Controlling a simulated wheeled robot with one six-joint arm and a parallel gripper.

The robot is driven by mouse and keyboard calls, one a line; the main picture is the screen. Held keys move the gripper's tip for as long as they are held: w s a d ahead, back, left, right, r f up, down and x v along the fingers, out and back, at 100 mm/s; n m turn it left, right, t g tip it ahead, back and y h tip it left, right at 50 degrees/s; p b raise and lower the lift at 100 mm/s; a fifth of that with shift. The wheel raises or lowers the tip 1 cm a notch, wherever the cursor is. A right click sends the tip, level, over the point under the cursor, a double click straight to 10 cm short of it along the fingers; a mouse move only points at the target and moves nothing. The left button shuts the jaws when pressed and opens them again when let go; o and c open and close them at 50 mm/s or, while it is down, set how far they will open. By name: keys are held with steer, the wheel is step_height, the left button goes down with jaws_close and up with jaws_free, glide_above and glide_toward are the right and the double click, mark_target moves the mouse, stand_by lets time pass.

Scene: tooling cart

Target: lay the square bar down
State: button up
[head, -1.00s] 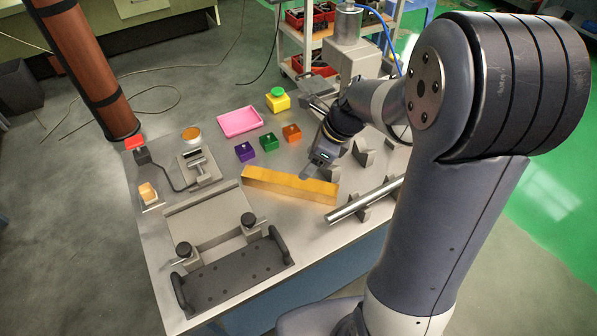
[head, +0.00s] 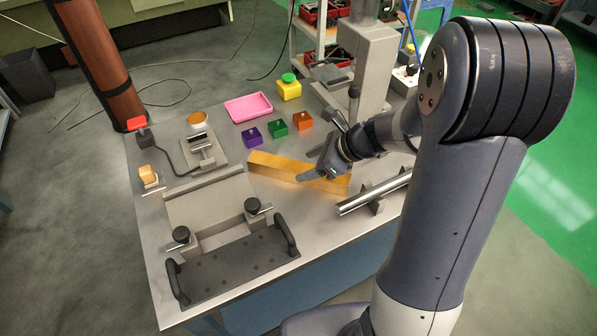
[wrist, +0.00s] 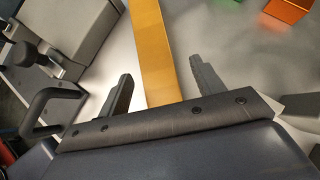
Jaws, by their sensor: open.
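The square bar (head: 275,165) is a long golden bar lying flat on the metal tabletop, in the middle of the head view. My gripper (head: 314,168) is over its right part and hides some of it. In the wrist view the bar (wrist: 153,45) runs from the top edge down between the two spread dark fingers of my gripper (wrist: 160,75). The bar's near end is hidden by the gripper body.
A silver round rod (head: 365,199) rests on grey supports just right of the bar. A grey fixture (head: 212,205) with a dark handled plate (head: 235,268) is at left front. Purple (head: 252,136), green (head: 277,127) and orange (head: 303,121) blocks and a pink tray (head: 240,109) lie behind the bar.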

mark_target(300, 167)
steer(key=x, duration=0.4)
steer(key=shift+s+a, duration=0.1)
steer(key=shift+a, duration=0.1)
steer(key=shift+r, duration=0.1)
steer(key=shift+c, duration=0.4)
jaws_close()
steer(key=shift+r, duration=0.1)
